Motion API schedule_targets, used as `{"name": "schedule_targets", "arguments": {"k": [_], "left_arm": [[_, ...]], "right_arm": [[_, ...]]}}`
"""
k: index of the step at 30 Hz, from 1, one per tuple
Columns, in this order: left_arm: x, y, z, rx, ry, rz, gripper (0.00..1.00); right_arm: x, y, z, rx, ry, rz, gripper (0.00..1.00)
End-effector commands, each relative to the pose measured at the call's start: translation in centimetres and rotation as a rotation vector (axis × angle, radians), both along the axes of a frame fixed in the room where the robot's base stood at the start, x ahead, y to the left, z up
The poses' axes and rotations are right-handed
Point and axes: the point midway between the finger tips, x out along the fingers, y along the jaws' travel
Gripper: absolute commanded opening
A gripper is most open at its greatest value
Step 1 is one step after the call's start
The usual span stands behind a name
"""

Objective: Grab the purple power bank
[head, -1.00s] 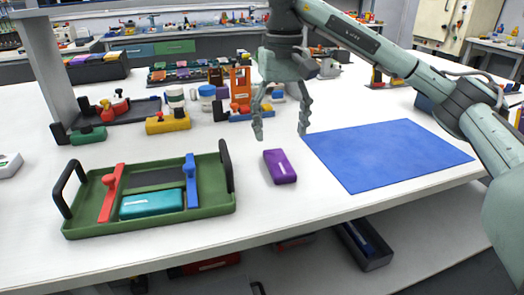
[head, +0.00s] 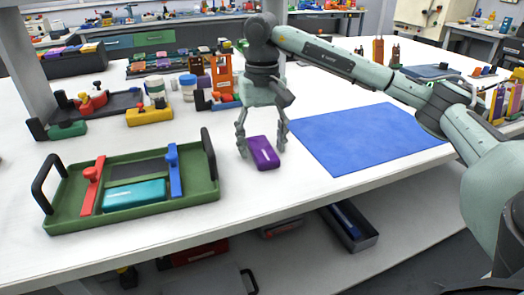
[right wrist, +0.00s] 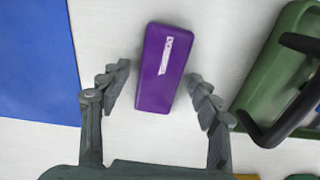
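The purple power bank (head: 263,153) lies flat on the white table between the green tray and the blue mat. In the right wrist view the power bank (right wrist: 164,67) shows whole, with a white label on top. In the right wrist view my right gripper (right wrist: 160,92) shows gaps between both fingers and the power bank. My left gripper is not in view.
The blue mat (head: 365,138) lies flat to the right. A yellow block (head: 149,117) and jars stand behind.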

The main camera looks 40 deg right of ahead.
Motion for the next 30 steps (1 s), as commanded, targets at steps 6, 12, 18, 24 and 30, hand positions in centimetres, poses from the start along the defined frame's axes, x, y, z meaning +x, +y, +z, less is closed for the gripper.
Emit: {"name": "schedule_targets", "arguments": {"k": [6, 12, 18, 24, 30], "left_arm": [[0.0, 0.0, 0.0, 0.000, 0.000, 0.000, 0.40], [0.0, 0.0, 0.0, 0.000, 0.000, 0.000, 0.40], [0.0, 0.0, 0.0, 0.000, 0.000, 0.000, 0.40], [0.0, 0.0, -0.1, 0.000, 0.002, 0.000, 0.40], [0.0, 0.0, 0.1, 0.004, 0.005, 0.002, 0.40]], "right_arm": [[0.0, 0.0, 0.0, 0.000, 0.000, 0.000, 0.31], [0.0, 0.0, 0.1, 0.000, 0.000, 0.000, 0.09], [0.0, 0.0, 0.1, 0.000, 0.000, 0.000, 0.08], [0.0, 0.0, 1.0, 0.001, -0.001, 0.000, 0.08], [0.1, 0.1, 4.2, 0.002, -0.005, 0.001, 0.08]]}}
